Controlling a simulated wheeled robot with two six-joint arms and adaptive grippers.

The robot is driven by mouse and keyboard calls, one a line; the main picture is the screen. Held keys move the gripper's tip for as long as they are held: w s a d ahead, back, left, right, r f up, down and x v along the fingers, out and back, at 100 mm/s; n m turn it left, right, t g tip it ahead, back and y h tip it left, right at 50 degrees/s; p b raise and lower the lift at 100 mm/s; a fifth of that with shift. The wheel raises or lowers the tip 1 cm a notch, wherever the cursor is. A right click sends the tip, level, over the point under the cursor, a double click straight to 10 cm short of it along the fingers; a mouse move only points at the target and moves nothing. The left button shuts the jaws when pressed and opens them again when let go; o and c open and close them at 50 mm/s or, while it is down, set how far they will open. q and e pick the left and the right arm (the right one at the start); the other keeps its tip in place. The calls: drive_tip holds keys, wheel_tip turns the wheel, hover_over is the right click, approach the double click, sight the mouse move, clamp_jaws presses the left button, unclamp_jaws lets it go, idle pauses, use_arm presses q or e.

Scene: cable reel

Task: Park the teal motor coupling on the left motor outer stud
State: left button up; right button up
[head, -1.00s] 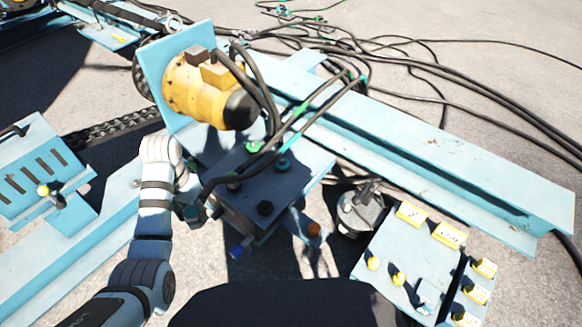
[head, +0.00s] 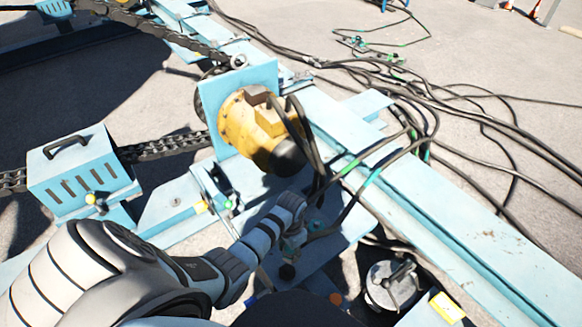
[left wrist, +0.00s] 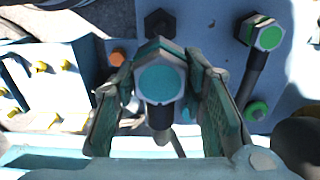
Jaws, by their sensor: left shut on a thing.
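My left gripper (left wrist: 165,110) is shut on the teal motor coupling (left wrist: 162,85), a hexagonal body with a round teal end face, one finger on each side. In the head view my left gripper (head: 292,238) is over the blue motor connection block (head: 322,262), and mostly hides the coupling. A bare dark stud (left wrist: 160,22) stands just above the coupling in the left wrist view; I cannot tell their height difference. A green-ended coupling (left wrist: 268,38) with a black cable and a green cap (left wrist: 257,110) are to the right. My right gripper is not in view.
The yellow motor (head: 258,130) stands behind the block on a blue bracket. Black cables (head: 385,165) arch over the block's right side. An orange knob (left wrist: 117,57) lies to the left in the wrist view. A grey round canister (head: 392,285) stands at lower right.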

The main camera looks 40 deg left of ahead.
sight(288, 269)
use_arm(q)
drive_tip(key=shift+s+a+f+b, duration=0.25)
drive_tip(key=shift+s+f+b, duration=0.2)
drive_tip(key=shift+s+f, duration=0.3)
wheel_tip(288, 269, down, 7)
drive_tip(key=b, duration=0.8)
drive_tip(key=shift+w, duration=0.15)
drive_tip(key=shift+d+f+b, duration=0.1)
drive_tip(key=shift+f+b, duration=0.3)
drive_tip(key=shift+f, duration=0.25)
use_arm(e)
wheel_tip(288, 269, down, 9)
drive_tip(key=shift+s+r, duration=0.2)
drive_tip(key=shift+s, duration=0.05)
use_arm(q)
drive_tip(key=shift+r, duration=0.1)
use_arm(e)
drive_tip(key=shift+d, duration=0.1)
use_arm(q)
drive_tip(key=shift+p, duration=0.4)
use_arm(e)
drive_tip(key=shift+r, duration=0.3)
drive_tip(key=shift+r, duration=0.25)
use_arm(q)
drive_tip(key=shift+f, duration=0.45)
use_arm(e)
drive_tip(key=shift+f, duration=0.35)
use_arm(q)
drive_tip(key=o, duration=1.3)
